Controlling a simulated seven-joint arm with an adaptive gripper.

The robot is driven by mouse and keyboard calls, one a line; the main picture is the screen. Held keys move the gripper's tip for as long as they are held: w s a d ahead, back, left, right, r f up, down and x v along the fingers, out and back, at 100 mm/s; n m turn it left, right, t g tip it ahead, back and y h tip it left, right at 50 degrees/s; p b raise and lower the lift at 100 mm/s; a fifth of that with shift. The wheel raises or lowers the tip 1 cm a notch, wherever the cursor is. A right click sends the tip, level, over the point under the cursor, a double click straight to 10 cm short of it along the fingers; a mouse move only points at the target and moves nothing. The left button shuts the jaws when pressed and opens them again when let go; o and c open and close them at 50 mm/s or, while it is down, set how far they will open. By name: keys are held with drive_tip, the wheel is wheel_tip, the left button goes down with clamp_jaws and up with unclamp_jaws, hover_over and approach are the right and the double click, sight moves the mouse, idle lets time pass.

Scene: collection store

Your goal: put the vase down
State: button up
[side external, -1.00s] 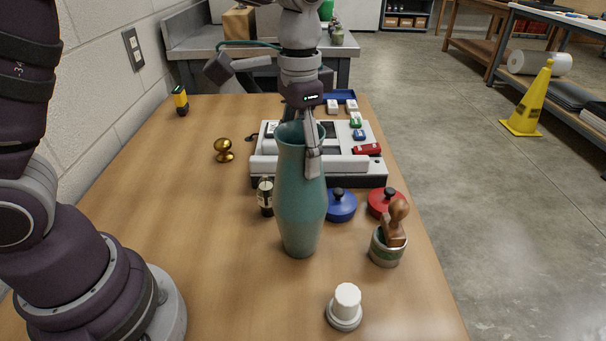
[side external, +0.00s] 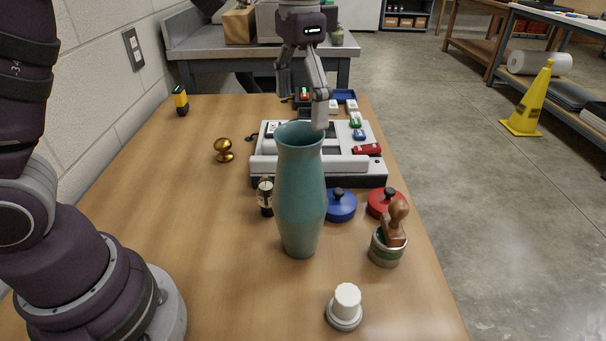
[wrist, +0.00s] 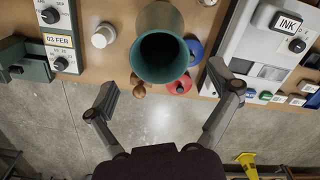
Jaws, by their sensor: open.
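The teal vase (side external: 300,200) stands upright on the wooden table (side external: 190,240) in the side external view. In the wrist view its open mouth (wrist: 163,57) faces the camera, beyond the fingertips. My gripper (side external: 300,97) is open and empty, above and behind the vase, clear of its rim. In the wrist view my gripper's two fingers (wrist: 164,88) are spread wide with nothing between them.
A grey device (side external: 265,166) lies behind. The table's left side is mostly clear.

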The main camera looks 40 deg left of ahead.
drive_tip(key=s+a+f+n+t, duration=0.2)
drive_tip(key=s+a+t, duration=0.3)
drive_tip(key=s, duration=0.6)
drive_tip(key=shift+a+f+n+t, duration=0.3)
drive_tip(key=shift+a+n, duration=0.4)
drive_tip(key=shift+n, duration=0.2)
